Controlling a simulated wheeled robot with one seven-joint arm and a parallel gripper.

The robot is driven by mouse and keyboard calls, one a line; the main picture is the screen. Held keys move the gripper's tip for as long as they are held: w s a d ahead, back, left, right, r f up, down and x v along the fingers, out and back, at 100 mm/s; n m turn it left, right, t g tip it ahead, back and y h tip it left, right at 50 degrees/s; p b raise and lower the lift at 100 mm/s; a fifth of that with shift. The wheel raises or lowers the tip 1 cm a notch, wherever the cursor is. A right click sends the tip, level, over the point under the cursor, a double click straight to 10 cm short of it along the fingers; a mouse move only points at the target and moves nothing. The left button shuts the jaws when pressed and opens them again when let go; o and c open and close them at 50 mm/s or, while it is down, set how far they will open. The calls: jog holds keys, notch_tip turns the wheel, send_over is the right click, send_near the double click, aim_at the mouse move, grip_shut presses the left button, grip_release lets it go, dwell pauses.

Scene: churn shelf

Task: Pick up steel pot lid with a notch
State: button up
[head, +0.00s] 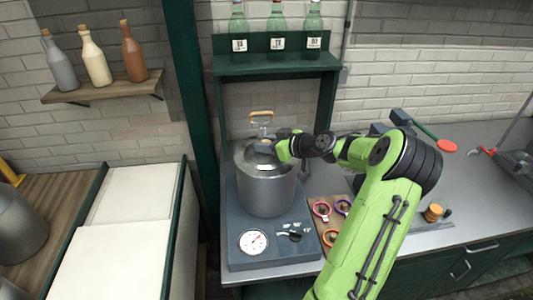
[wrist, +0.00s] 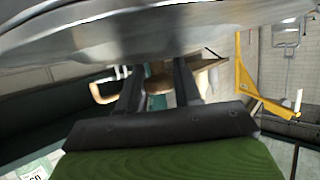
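A tall steel pot (head: 266,190) stands upright on the platform scale in the head view. The steel lid (head: 243,158) is on its top, partly covered by my gripper (head: 264,147), which is at the lid's top. In the wrist view a large steel surface (wrist: 150,30) fills the upper part. The two dark fingers of my gripper (wrist: 158,82) stand apart there, with something brown between or behind them. I cannot tell if they press on it. The lid's notch cannot be made out.
A tan handle (head: 261,114) rises behind the pot. The scale (head: 245,263) has a round dial. Coloured rings (head: 321,210) lie on a board to its right. A green shelf (head: 270,66) with bottles stands above. A yellow bracket (wrist: 262,98) shows in the wrist view.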

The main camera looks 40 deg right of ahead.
grip_shut()
jog(key=shift+r, duration=0.1)
notch_tip(320, 180, up, 10)
jog(key=shift+f, duration=0.1)
